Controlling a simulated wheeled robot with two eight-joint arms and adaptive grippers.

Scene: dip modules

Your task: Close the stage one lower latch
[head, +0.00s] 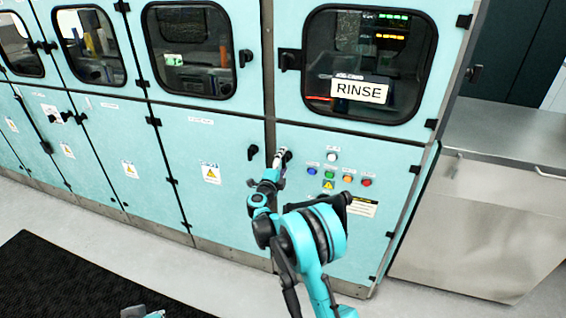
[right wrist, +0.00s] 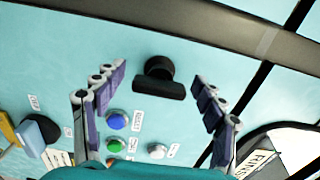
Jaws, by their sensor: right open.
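The lower panel under the RINSE window carries a black latch (right wrist: 157,78), a round knob with a short bar. In the right wrist view the bar lies nearly level in the picture, between my right gripper's fingers and apart from both. My right gripper (head: 280,160) is open in front of this panel and partly hides the latch in the head view. A second black latch (head: 252,152) is on the neighbouring lower panel, just left of the gripper. I cannot read any stage number. Only a small piece of my left arm shows at the bottom edge; its fingers are out of sight.
Coloured buttons (head: 329,174) sit right of the gripper. The RINSE window (head: 370,65) is above, with a black latch (head: 289,60) at its left. A steel counter (head: 470,200) stands at the right. A black mat (head: 70,280) lies on the floor at left.

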